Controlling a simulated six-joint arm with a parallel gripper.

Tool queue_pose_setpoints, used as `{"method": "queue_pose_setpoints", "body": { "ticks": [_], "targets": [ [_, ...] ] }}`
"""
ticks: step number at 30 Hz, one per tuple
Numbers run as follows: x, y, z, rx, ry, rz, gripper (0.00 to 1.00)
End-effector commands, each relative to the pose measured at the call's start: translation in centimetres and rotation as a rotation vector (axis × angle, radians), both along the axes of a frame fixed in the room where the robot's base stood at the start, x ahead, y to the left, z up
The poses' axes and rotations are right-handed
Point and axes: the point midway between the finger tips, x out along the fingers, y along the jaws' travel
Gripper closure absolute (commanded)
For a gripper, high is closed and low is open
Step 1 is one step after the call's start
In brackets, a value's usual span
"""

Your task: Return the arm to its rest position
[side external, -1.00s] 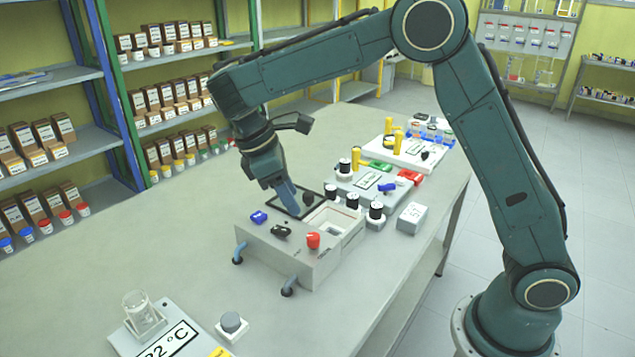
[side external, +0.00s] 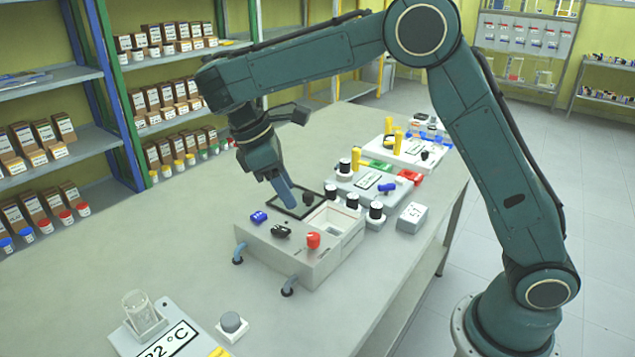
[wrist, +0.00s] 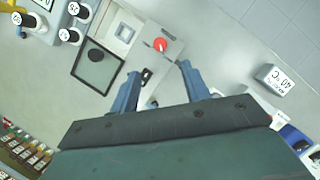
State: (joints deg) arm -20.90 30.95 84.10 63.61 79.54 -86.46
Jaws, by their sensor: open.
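My gripper (side external: 288,193) hangs from the dark green arm above the grey device box (side external: 290,252) on the bench, close over its back left part. In the wrist view its two blue fingers (wrist: 158,86) are spread apart with nothing between them. From the side I cannot tell the exact gap between the fingers and the box.
Shelves with boxes (side external: 150,100) line the left wall.

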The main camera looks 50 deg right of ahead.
Motion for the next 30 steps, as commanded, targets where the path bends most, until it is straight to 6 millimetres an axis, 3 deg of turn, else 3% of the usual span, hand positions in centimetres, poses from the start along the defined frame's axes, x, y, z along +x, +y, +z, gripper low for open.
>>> {"method": "queue_pose_setpoints", "body": {
  "ticks": [11,21,30],
  "targets": [
    [-1.9,-2.9,3.2,-0.01,-0.104,-0.07,0.53],
    [-6.1,-6.6,6.9,-0.002,-0.285,-0.2,0.53],
    [-10.5,-8.6,8.7,0.042,-0.45,-0.327,0.53]
  ]
}}
